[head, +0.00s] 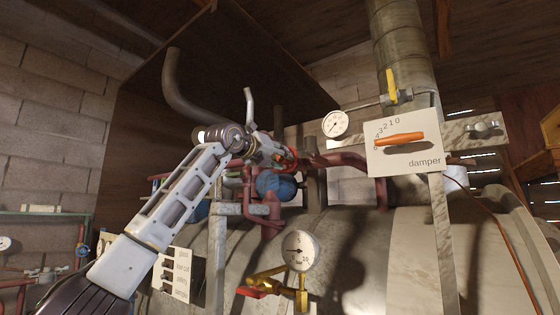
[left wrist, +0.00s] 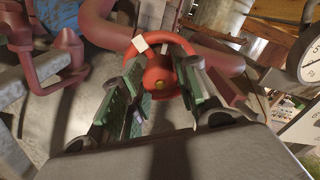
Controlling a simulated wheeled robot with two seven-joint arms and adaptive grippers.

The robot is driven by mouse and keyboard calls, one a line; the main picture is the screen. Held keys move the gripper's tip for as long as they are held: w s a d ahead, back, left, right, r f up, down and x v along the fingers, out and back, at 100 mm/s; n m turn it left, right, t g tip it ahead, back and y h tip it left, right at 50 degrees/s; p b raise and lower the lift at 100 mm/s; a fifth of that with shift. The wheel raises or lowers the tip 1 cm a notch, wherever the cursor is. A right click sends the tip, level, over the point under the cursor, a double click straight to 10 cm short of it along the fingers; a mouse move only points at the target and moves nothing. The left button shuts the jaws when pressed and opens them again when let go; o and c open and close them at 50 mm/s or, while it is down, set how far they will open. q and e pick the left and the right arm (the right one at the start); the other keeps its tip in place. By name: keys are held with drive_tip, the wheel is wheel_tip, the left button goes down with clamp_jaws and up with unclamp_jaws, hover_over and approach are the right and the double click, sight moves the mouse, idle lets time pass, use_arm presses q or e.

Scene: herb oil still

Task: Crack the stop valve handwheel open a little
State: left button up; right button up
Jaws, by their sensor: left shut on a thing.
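The stop valve handwheel (left wrist: 163,50) is a red ring with a hub, on the red pipework in the left wrist view. In the head view only a small red part of it (head: 291,155) shows past my gripper. My left gripper (left wrist: 163,84) is shut on the handwheel, with its green-padded fingers on either side of the hub. In the head view my left gripper (head: 277,157) reaches in from the left to the wheel. The fingers hide part of the wheel's rim. My right gripper is not in view.
A pressure gauge (head: 300,250) with a brass fitting and red lever stands in front. A damper plate (head: 404,143) with an orange handle is to the right. A large metal drum (head: 350,265) fills the lower middle. Red pipes (left wrist: 100,28) run close around the wheel.

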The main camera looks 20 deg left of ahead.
use_arm(q)
drive_tip(key=shift+a+r+n, duration=0.1)
drive_tip(key=shift+n, duration=0.4)
drive_tip(key=o, duration=1)
drive_tip(key=shift+s, duration=0.1)
drive_tip(key=v, duration=1.1)
drive_tip(key=shift+s+a, duration=0.15)
drive_tip(key=shift+s, duration=0.25)
idle(0.5)
